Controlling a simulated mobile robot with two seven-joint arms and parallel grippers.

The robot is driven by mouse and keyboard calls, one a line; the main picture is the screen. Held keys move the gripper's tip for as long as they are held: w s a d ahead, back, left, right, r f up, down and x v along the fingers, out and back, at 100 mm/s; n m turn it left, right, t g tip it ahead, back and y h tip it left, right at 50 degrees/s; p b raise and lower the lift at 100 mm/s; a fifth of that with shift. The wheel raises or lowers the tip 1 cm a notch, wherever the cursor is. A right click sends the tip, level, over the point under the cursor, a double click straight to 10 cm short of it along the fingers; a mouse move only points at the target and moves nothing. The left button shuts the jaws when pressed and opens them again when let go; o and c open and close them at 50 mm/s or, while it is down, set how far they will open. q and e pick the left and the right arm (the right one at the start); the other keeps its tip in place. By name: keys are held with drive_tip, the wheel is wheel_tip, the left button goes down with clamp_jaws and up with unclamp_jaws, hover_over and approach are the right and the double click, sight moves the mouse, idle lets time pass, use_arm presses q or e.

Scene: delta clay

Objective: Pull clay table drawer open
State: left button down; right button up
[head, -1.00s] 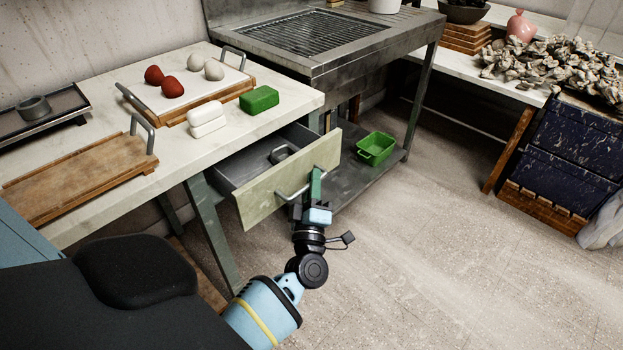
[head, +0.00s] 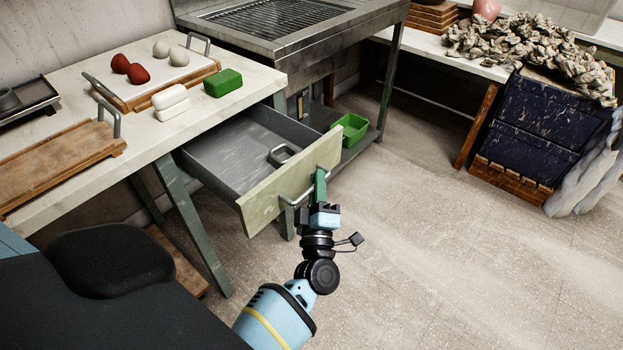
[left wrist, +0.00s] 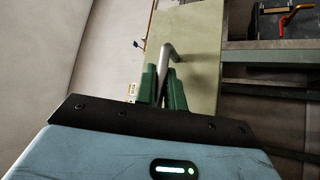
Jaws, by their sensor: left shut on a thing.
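The clay table (head: 60,197) has a pale green drawer front (head: 262,200), and its grey drawer (head: 225,160) stands well out from under the tabletop. A small metal ring-shaped item (head: 284,154) lies inside, near the front panel. My left gripper (head: 319,188) is shut on the drawer's metal bar handle (head: 298,191), at the handle's right part. In the left wrist view the green fingers (left wrist: 163,88) close around the handle (left wrist: 166,55), with the pale drawer front (left wrist: 197,45) behind. My right gripper is not in view.
On the tabletop are a wooden tray (head: 60,165), red lumps (head: 130,69), a white block (head: 171,102) and a green block (head: 223,83). A green bin (head: 350,129) sits on the sink unit's low shelf. The floor (head: 440,250) at right is clear.

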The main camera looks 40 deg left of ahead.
use_arm(q)
drive_tip(key=shift+d+f, duration=0.1)
drive_tip(key=shift+d, duration=0.1)
drive_tip(key=c, duration=1.8)
unclamp_jaws()
drive_tip(key=shift+o, duration=0.2)
drive_tip(key=shift+s, duration=0.1)
drive_tip(key=v, duration=0.7)
drive_tip(key=shift+s+d, duration=0.2)
drive_tip(key=shift+s, duration=0.05)
drive_tip(key=shift+s+d+f, duration=0.1)
drive_tip(key=shift+f, duration=0.05)
